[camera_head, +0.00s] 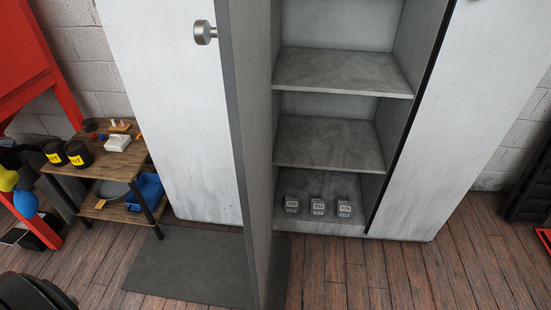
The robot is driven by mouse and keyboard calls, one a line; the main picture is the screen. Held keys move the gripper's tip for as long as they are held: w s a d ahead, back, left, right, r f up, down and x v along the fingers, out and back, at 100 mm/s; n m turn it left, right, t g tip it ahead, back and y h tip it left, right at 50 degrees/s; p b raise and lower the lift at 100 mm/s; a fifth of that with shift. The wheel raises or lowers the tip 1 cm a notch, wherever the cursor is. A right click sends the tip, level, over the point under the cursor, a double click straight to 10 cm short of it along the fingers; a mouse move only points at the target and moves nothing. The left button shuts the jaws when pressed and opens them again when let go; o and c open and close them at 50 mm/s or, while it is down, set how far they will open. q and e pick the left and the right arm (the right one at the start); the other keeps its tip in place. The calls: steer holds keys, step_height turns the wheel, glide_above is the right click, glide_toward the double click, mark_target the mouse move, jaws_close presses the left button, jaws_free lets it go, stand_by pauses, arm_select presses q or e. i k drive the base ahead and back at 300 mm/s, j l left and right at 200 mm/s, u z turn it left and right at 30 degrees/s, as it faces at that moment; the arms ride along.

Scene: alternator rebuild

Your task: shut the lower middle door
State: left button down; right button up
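The lower middle door (256,130) stands open, swung out towards me and seen nearly edge-on. Its grey inner face is turned to the right and its bottom corner reaches down over the grey mat. The opening right of it shows grey shelves (345,72) inside the cabinet. Three small labelled grey blocks (317,207) stand in a row on the cabinet floor, inside the opening. The door's outer face and any handle on it are hidden. Neither of my grippers is in view.
White panels, one with a round knob (204,32), flank the opening. A grey mat (190,262) lies on the plank floor. A wooden shelf unit (72,180) with black containers and a blue bin stands left, beside a red frame (40,75). The floor before the opening is clear.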

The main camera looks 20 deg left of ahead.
mark_target(243, 29)
steer(key=j, duration=0.5)
steer(key=i+j, duration=0.15)
steer(key=j, duration=0.9)
steer(key=i, duration=0.05)
